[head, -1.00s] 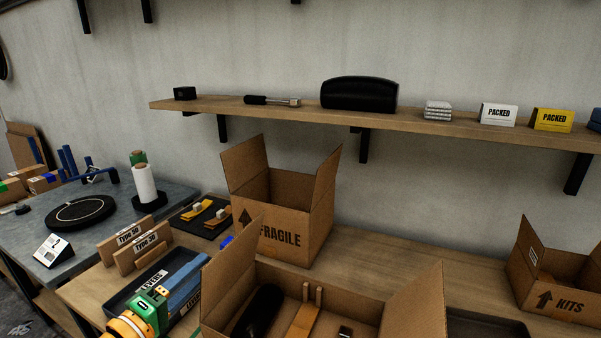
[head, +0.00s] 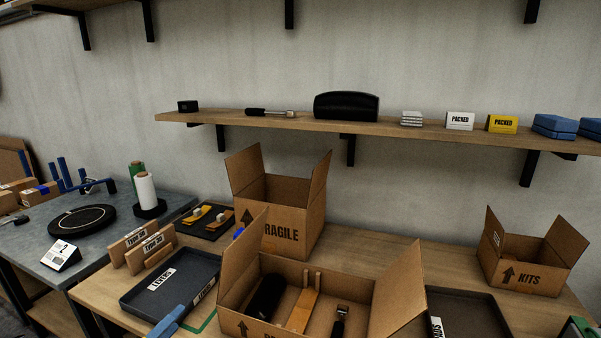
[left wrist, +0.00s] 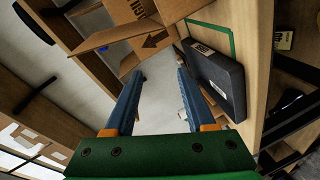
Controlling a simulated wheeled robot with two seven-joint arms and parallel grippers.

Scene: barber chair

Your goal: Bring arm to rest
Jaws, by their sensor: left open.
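My left gripper (left wrist: 160,73) shows its two blue fingers spread apart in the left wrist view, with nothing between them. In the head view only a blue finger part (head: 170,322) shows at the bottom edge, by the front of the dark levers tray (head: 140,306). In the left wrist view a dark tray (left wrist: 217,75) lies to the right of the fingers and a cardboard box (left wrist: 150,42) lies beyond them. My right gripper's fingers do not show. A small green piece (head: 577,328) at the lower right edge is too cut off to identify.
An open box (head: 345,295) holding a black roll and other parts stands near the gripper. Behind it is the FRAGILE box (head: 283,232); the KITS box (head: 520,278) is at right. A wall shelf (head: 390,130) runs above. Bare bench (head: 385,240) shows between the boxes.

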